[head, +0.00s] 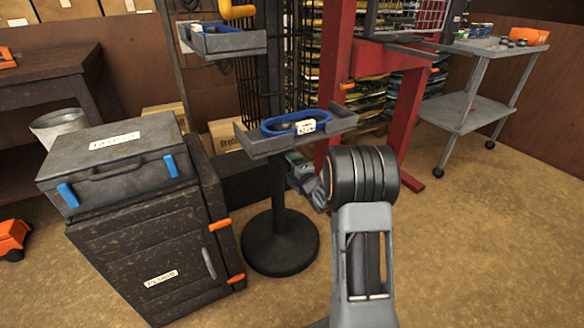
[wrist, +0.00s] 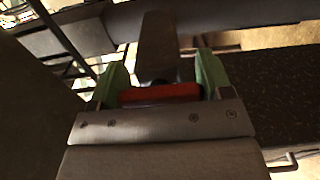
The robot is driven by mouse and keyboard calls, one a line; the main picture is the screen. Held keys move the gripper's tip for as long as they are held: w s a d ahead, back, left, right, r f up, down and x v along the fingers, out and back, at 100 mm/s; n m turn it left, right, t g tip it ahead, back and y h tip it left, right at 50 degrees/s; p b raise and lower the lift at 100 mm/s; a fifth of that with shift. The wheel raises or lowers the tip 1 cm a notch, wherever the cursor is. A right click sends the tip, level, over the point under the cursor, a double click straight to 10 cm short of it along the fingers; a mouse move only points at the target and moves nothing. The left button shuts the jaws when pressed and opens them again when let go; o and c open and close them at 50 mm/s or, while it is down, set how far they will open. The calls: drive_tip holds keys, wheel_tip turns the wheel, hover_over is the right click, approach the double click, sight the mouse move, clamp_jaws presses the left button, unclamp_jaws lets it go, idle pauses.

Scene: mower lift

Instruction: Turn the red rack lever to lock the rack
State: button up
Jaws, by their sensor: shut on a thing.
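The red rack lever (wrist: 160,94) shows in the wrist view as a short red bar between the two green fingers of my gripper (wrist: 158,80). The gripper is shut on it. A grey flat bar stands just beyond the lever. In the head view my gripper (head: 297,166) is just under the lower grey tray (head: 341,125) of the rack, near its dark pole. The lever is hidden there. The tray holds a blue oval item (head: 290,122) with a white label. The rack stands on a round dark base (head: 280,243).
A dark cabinet (head: 150,250) with a grey case (head: 115,160) on top stands at the left. An upper tray (head: 225,41) hangs above. A red lift frame (head: 400,120) stands behind my arm. A grey cart (head: 478,110) is at the right. The right floor is clear.

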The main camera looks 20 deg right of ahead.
drive_tip(key=o, duration=0.9)
drive_tip(key=s+p, duration=0.1)
drive_tip(key=s, duration=0.3)
drive_tip(key=s+d+p, duration=0.1)
drive_tip(key=s, duration=0.4)
drive_tip(key=s+p, duration=0.1)
drive_tip(key=s, duration=0.3)
drive_tip(key=shift+s+d, duration=0.25)
drive_tip(key=shift+s, duration=0.15)
